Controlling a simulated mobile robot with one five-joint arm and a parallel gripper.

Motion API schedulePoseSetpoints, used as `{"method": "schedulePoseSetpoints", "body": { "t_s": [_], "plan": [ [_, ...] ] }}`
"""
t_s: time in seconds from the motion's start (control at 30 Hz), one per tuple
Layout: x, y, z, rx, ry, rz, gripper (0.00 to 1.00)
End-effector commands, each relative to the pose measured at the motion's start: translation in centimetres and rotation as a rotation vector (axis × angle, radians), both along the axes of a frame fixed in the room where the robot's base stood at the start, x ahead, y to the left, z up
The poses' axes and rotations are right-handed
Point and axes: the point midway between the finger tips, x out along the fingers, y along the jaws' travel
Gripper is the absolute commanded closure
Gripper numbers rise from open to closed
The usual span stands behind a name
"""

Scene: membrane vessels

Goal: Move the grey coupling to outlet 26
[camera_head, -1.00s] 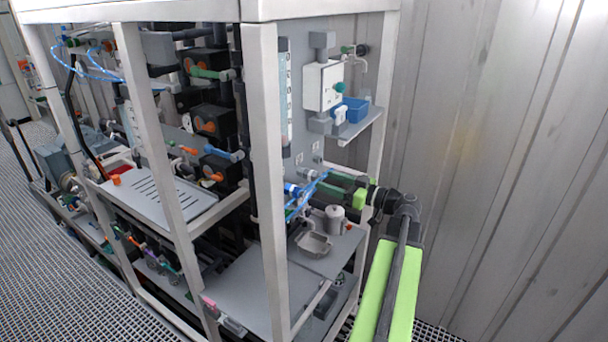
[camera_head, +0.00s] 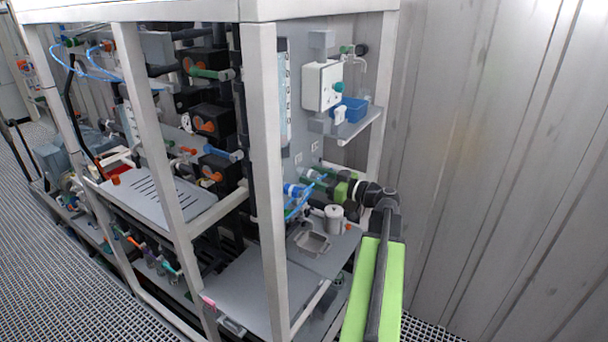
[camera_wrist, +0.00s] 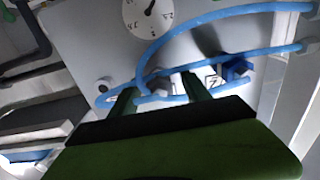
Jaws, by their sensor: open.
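In the wrist view my gripper (camera_wrist: 160,84) is open, its two dark green fingers pointing at a grey panel (camera_wrist: 90,62). A small grey coupling (camera_wrist: 161,80) shows between the fingertips, close to the blue hoses; I cannot tell whether the fingers touch it. A blue coupling (camera_wrist: 237,68) sits on the panel right of the fingers. A partly hidden label lies between it and the right finger; I cannot read outlet 26. In the head view my gripper (camera_head: 322,178) is by the blue hoses (camera_head: 300,200) at the panel's lower part, its tips hard to make out.
Blue hoses (camera_wrist: 215,15) loop across the wrist view, close to the fingers. A round dial (camera_wrist: 148,14) is above. In the head view a white frame post (camera_head: 268,170) stands left of my gripper. A grey tray (camera_head: 312,243) and round canister (camera_head: 334,218) are below.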

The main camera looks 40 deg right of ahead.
Motion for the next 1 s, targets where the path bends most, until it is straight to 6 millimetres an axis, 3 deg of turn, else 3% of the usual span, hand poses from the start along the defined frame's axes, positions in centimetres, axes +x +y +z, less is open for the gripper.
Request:
{"method": "schedulePoseSetpoints", "body": {
  "t_s": [0.5,0.93,1.0],
  "plan": [
    [0.04,0.04,0.00,0.000,0.000,0.001,0.45],
    [0.06,0.07,0.00,0.000,0.000,0.002,1.00],
    [0.05,0.08,0.00,0.000,0.000,0.002,1.00]
  ]
}}
